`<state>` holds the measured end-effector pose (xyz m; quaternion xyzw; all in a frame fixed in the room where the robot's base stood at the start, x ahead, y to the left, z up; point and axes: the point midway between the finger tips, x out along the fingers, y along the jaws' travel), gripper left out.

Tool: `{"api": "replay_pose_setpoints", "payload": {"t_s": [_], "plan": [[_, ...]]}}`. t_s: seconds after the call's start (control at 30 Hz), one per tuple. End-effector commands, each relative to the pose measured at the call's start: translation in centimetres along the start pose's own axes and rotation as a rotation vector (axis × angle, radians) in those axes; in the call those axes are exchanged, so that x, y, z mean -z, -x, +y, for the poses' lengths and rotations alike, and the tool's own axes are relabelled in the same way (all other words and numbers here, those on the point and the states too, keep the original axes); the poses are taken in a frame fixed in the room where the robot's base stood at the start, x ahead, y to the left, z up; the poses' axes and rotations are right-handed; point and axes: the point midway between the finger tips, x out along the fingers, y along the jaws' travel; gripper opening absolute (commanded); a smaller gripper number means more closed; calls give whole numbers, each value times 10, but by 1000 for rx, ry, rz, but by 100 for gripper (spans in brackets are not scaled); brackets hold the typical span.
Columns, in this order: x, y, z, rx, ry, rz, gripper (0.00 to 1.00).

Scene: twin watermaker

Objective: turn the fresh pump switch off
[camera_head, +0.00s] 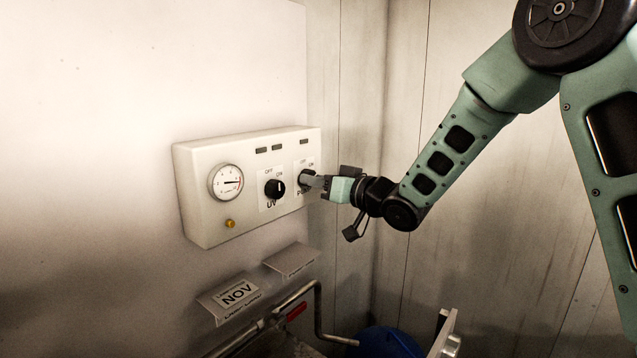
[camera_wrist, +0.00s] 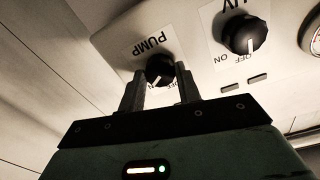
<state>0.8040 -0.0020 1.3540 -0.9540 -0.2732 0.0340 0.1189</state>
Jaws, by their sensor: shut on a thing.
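The pump switch is a black rotary knob (camera_wrist: 159,70) on a white plate marked PUMP, with an OFF label beside it. It sits at the right end of the white control panel (camera_head: 205,190) on the wall. My gripper (camera_head: 314,180) reaches it from the right, and in the wrist view my gripper (camera_wrist: 160,80) has its two fingers on either side of the knob, shut on it. The knob's exact pointing direction is hard to tell.
A second black knob marked UV (camera_head: 274,188) sits just left of the pump switch. A round gauge (camera_head: 227,182) and a yellow button (camera_head: 230,223) are farther left. Below are a bent metal pipe (camera_head: 318,310), a NOV card (camera_head: 236,296) and a blue round object (camera_head: 385,343).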

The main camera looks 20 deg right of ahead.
Motion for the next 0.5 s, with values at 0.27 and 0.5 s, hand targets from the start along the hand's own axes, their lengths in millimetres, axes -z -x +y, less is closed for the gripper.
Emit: {"api": "replay_pose_setpoints", "payload": {"t_s": [0.27,0.5], "plan": [[-5,0,2,1,121,6,11],[-7,0,3,1,325,14,11]]}}
